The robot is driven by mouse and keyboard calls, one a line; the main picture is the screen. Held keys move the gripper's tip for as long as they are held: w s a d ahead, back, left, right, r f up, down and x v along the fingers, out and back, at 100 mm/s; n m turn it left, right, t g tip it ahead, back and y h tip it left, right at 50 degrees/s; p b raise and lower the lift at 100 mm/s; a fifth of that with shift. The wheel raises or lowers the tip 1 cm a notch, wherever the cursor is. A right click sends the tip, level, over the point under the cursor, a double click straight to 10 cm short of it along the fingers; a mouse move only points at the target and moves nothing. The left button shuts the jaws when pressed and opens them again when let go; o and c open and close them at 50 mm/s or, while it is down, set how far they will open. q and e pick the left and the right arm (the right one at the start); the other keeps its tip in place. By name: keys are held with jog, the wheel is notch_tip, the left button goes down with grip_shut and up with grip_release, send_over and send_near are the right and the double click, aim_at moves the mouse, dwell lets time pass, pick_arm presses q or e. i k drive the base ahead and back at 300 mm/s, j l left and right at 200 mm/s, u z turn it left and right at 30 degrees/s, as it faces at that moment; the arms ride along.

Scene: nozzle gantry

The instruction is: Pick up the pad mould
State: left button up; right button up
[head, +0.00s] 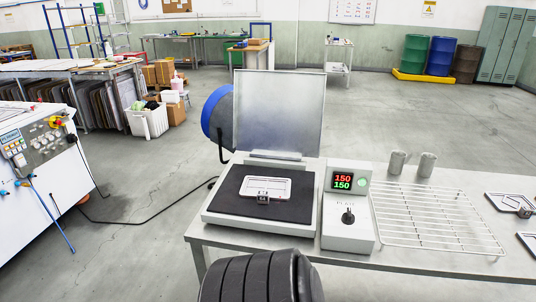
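The block carries small pale marks that look like "64". Two similar plates lie at the right edge of the table, one farther back (505,203) and one nearer (530,241), both cut off by the picture edge. I cannot tell which of these is the pad mould. Neither of my grippers is in view.
The press lid (278,108) stands upright behind the pad. A control box (346,232) showing 150 over 150 stands to its right. A wire rack (432,215) and two metal cups (397,163) follow. A black ribbed shape covers the bottom front.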

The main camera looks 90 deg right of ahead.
aim_at(264, 189)
jog(key=z, duration=2.7)
jog(key=i+j+z, duration=0.15)
jog(key=j, duration=0.25)
jog(key=i+j+z, duration=0.1)
jog(key=j, duration=0.3)
